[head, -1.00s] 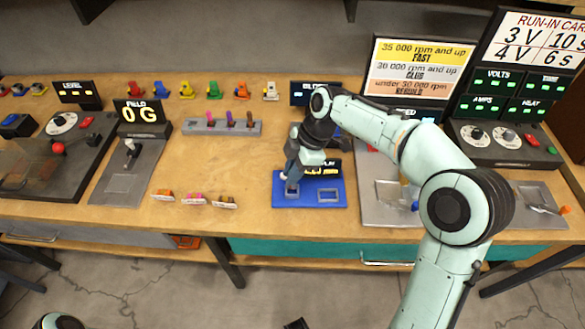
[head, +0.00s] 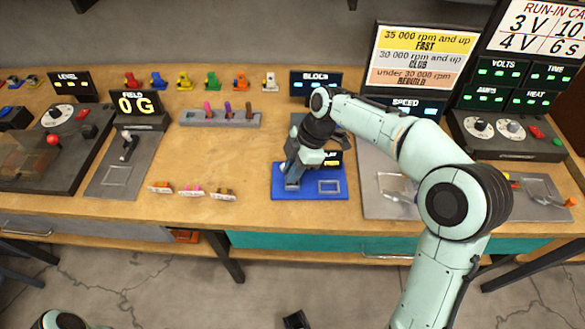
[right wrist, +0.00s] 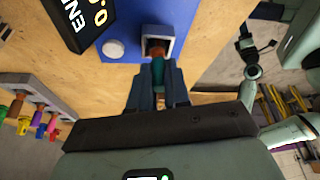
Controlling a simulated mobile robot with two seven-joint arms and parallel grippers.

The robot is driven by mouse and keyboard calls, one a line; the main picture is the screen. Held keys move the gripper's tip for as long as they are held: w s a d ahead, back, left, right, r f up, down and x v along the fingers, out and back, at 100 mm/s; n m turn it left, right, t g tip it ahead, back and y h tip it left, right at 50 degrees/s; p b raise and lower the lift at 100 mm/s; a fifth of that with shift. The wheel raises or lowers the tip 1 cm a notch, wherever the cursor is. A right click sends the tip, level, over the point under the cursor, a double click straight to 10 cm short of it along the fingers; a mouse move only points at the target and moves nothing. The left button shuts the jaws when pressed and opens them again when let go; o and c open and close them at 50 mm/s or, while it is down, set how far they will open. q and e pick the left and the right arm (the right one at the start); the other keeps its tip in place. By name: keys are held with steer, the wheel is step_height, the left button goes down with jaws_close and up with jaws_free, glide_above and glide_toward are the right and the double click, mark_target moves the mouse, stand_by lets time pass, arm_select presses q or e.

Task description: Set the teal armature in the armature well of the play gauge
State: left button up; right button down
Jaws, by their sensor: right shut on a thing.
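The play gauge is a blue plate (head: 311,194) on the bench with a dark display and two grey-framed square recesses; it also shows in the right wrist view (right wrist: 122,30). My right gripper (head: 292,180) is over the left recess, pointing down. In the right wrist view its fingers (right wrist: 158,92) are shut on the teal armature (right wrist: 158,70). A copper-brown part (right wrist: 157,47) shows at the armature's far end, within the outline of the grey-framed well (right wrist: 175,46). I cannot tell how deep it sits.
A grey rack (head: 190,119) with several coloured pegs stands behind and left of the gauge. Several small parts (head: 191,191) lie in a row left of it. A grey plate (head: 380,208) lies close on the right. Bench between rack and small parts is clear.

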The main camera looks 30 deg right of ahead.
steer(key=shift+f, duration=0.1)
steer(key=c, duration=1)
jaws_free()
steer(key=p+v, duration=0.2)
steer(key=v, duration=1.1)
steer(key=shift+r, duration=0.25)
